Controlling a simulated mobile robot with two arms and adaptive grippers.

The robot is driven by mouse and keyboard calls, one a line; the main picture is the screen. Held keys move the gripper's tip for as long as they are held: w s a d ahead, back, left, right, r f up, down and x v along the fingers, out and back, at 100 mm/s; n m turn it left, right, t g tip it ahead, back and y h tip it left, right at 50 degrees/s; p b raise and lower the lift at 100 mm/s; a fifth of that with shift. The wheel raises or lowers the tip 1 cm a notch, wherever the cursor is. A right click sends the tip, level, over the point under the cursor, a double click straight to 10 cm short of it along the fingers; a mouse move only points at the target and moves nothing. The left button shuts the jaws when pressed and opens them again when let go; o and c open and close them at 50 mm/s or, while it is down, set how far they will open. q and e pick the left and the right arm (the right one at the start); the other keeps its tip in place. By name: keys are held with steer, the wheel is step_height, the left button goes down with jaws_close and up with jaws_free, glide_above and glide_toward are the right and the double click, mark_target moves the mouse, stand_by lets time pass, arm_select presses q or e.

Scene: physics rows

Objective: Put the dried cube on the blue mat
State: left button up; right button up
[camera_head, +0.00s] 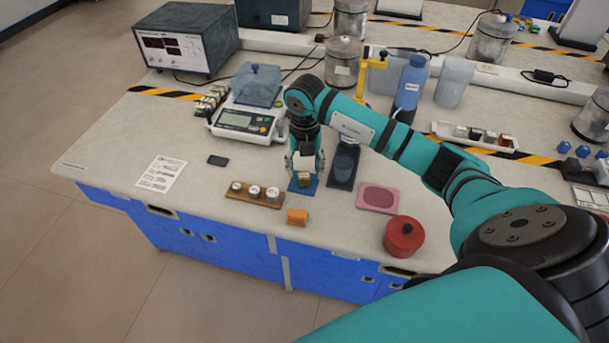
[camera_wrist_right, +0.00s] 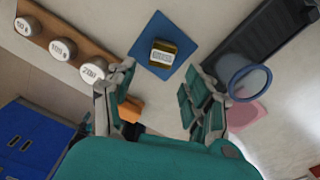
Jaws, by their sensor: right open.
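The cube (camera_head: 304,181) is small, brown-gold, with a pale label on top. It sits on the blue mat (camera_head: 296,189) near the front of the bench. In the right wrist view the cube (camera_wrist_right: 163,53) rests near the middle of the mat (camera_wrist_right: 146,68), with blue showing all around it. My right gripper (camera_head: 306,162) is above the mat, close over the cube. In the right wrist view its fingers (camera_wrist_right: 158,98) are spread and empty, apart from the cube. My left gripper is not in view.
A wooden block with several white-topped weights (camera_head: 255,194) stands left of the mat. An orange block (camera_head: 297,216) is in front. A black tray with a glass (camera_head: 343,172), a pink mat (camera_head: 377,197) and a red pot (camera_head: 403,237) are right. A scale (camera_head: 243,121) stands behind.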

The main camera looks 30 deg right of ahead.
mark_target(305, 179)
step_height(305, 179, up, 9)
steer(key=b, duration=0.1)
steer(key=shift+f, duration=0.15)
